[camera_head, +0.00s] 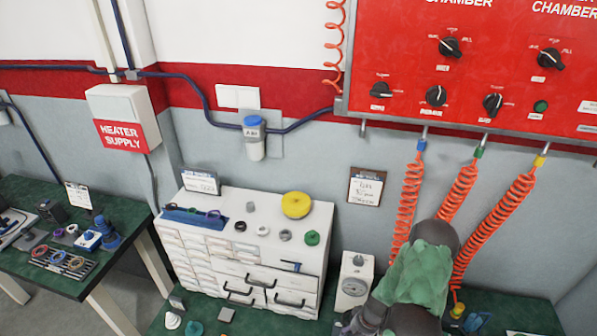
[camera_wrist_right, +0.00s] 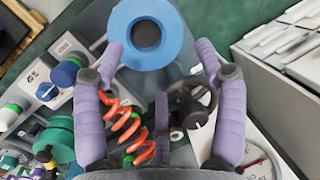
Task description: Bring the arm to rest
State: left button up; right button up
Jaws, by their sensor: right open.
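My right arm (camera_head: 418,278), in a green sleeve, reaches in at the lower right of the head view, over the bench in front of the coiled hoses. Its gripper is mostly hidden there. In the right wrist view my right gripper (camera_wrist_right: 158,58) has its two purple fingers spread wide, with nothing held between them. A blue ring with a grey centre (camera_wrist_right: 150,32) lies beyond the fingertips. An orange coil (camera_wrist_right: 125,120) and a dark round handle (camera_wrist_right: 190,105) show between the fingers, lower down. My left gripper is not in view.
A white drawer cabinet (camera_head: 245,250) with small rings and a yellow disc (camera_head: 296,205) on top stands left of my arm. A gauge box (camera_head: 354,280) is close to the arm. Orange coiled hoses (camera_head: 407,195) hang behind it from a red panel (camera_head: 480,70). A side table (camera_head: 60,195) is at left.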

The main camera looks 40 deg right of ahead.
jog(key=a+r+n+g+y, duration=0.1)
jog(key=a+r+n, duration=0.2)
jog(key=a, duration=1.4)
jog(key=a+r+n, duration=0.2)
jog(key=a+n, duration=0.1)
jog(key=a, duration=1.4)
notch_tip(320, 180, down, 20)
jog(key=w+a+n+b, duration=0.1)
jog(key=w+b, duration=0.1)
jog(key=b, duration=2)
jog(key=shift+a+f, duration=0.15)
jog(key=shift+a, duration=0.05)
